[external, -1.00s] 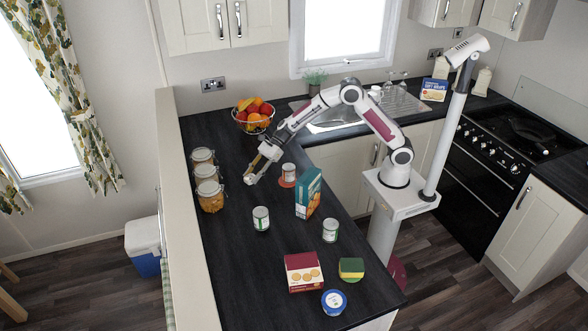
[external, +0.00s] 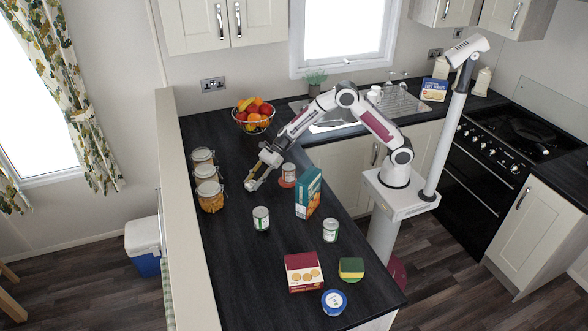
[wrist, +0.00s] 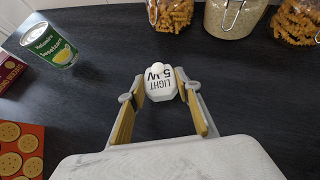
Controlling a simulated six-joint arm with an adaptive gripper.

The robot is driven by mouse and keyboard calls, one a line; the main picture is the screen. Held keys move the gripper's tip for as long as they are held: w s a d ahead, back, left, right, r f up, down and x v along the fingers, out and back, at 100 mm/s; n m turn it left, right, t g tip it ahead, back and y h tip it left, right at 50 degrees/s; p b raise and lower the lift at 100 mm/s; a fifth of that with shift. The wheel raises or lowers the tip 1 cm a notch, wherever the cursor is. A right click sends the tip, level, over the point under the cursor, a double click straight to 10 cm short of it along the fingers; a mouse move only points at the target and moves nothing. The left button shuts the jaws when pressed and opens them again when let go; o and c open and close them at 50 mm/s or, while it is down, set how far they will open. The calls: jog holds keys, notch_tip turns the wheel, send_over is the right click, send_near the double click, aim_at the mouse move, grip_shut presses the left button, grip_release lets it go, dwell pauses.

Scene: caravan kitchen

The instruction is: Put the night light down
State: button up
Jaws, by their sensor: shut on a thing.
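The night light (wrist: 161,84) is a small white piece marked "LIGHT 5 W" in the wrist view, with a rounded white top. My gripper (wrist: 161,94) is shut on it, one fingertip against each side. In the external view my gripper (external: 254,183) points down low over the dark worktop (external: 225,255), between the jars and the teal box. There the night light is too small to make out clearly. I cannot tell whether its base touches the worktop.
Several glass jars (external: 209,189) stand on the left. A fruit bowl (external: 253,119) stands behind. A biscuit box (external: 304,273) lies in front. Bare worktop surrounds the gripper.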

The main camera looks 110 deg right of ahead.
jog(key=shift+f, duration=0.2)
jog(key=o, duration=1.2)
jog(key=shift+r, duration=0.1)
jog(key=shift+r, duration=0.15)
jog(key=shift+v, duration=6)
jog(key=shift+a, duration=0.1)
